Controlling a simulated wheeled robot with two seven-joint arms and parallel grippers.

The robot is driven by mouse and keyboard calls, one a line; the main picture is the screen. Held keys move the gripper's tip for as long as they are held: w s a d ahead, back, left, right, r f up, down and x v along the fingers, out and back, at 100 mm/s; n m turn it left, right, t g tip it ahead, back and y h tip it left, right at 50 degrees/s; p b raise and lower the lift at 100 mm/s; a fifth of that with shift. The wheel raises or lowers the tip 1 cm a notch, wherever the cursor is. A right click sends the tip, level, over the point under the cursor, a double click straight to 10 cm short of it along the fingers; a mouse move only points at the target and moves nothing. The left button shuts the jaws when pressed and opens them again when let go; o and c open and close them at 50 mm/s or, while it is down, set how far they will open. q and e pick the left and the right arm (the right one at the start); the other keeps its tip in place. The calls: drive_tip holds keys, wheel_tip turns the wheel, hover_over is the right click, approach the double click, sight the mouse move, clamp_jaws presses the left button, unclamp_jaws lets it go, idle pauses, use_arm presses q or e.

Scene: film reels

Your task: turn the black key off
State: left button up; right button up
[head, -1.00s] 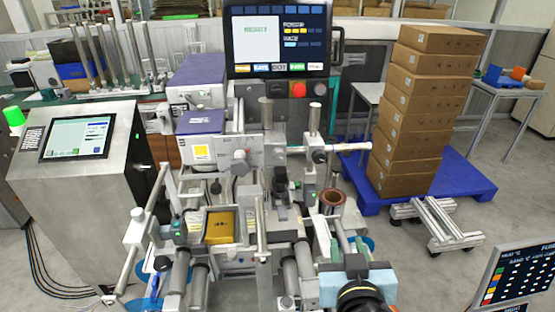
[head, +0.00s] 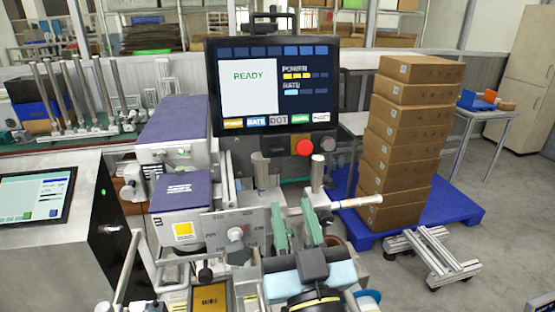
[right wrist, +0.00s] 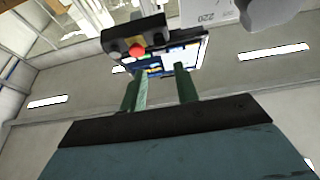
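The black key (head: 327,143) looks like a small dark round knob right of the red button (head: 304,147), on the panel below the monitor. Its turn position is too small to read. My right gripper (head: 293,205) is open and empty, its two green fingers pointing up, below the panel and apart from it. In the right wrist view the open fingers (right wrist: 161,70) point toward the monitor (right wrist: 165,58), with the red button (right wrist: 137,50) to their upper left. The key cannot be made out clearly there. My left gripper is not in view.
The monitor (head: 272,85) reads READY. A purple-topped box (head: 180,125) is at the left. Stacked cartons (head: 405,145) stand at the right.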

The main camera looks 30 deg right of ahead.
sight(278, 152)
drive_tip(key=p+x, duration=0.5)
drive_tip(key=x, duration=0.4)
drive_tip(key=shift+w+d+r+p, duration=0.1)
drive_tip(key=shift+w+r+p, duration=0.1)
drive_tip(key=shift+p, duration=0.2)
drive_tip(key=shift+w+d, duration=0.2)
drive_tip(key=shift+w, duration=0.45)
clamp_jaws()
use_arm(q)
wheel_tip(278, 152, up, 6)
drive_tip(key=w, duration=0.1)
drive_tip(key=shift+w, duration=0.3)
